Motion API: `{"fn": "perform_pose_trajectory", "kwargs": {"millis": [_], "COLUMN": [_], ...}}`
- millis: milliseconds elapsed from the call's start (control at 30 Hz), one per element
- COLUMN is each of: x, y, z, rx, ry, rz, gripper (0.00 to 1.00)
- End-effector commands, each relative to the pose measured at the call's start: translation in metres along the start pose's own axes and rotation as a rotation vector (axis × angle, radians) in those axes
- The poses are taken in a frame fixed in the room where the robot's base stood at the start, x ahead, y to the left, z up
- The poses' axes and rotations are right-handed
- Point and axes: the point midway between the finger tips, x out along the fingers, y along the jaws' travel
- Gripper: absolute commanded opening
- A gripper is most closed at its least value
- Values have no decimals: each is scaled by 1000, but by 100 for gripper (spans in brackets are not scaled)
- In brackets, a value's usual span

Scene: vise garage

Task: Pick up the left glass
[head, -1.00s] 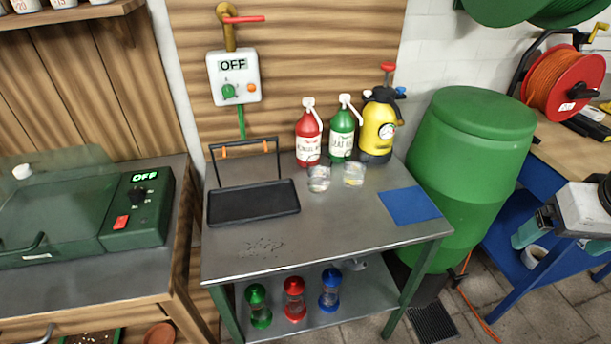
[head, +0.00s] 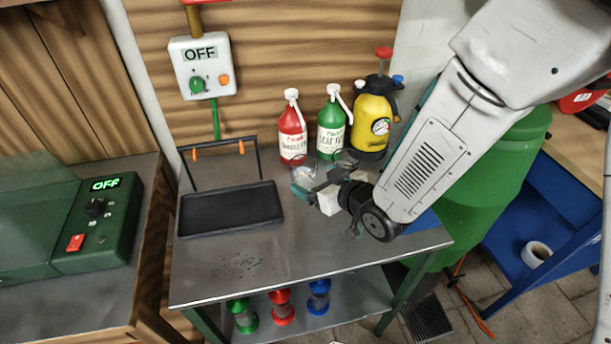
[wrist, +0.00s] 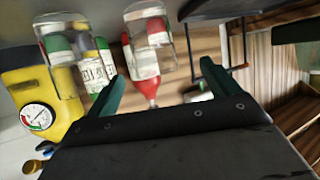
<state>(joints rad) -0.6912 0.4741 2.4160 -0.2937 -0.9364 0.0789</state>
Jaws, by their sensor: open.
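The left glass (head: 303,170) is a clear tumbler standing on the metal table in front of the red bottle (head: 292,133). In the wrist view the left glass (wrist: 150,48) shows beyond the fingertips, nearer the picture-left finger. My gripper (head: 311,187) is open and empty, close by the glass at its near side; the head view does not show whether they touch. It also shows in the wrist view (wrist: 180,82). The right glass (wrist: 66,60) stands to the left in the wrist view; my arm mostly hides it in the head view.
The green bottle (head: 331,128) and yellow sprayer (head: 371,122) stand behind the glasses. A black tray (head: 229,209) with a raised handle stands to the left. The metal table's (head: 300,238) front is mostly clear. A green barrel (head: 495,180) is at the right.

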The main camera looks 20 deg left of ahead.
Motion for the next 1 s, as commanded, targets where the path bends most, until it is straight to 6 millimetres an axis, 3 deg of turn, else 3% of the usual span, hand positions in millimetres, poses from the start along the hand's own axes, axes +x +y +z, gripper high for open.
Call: {"fn": "perform_pose_trajectory", "kwargs": {"millis": [500, 833, 867, 1000], "x": [65, 75, 75, 74], "y": [7, 6, 6, 6], "z": [0, -1, -1, -1], "rx": [1, 1, 1, 1], "ry": [-1, 0, 0, 0], "rz": [4, 3, 3, 3], "gripper": [88, 88, 85, 46]}}
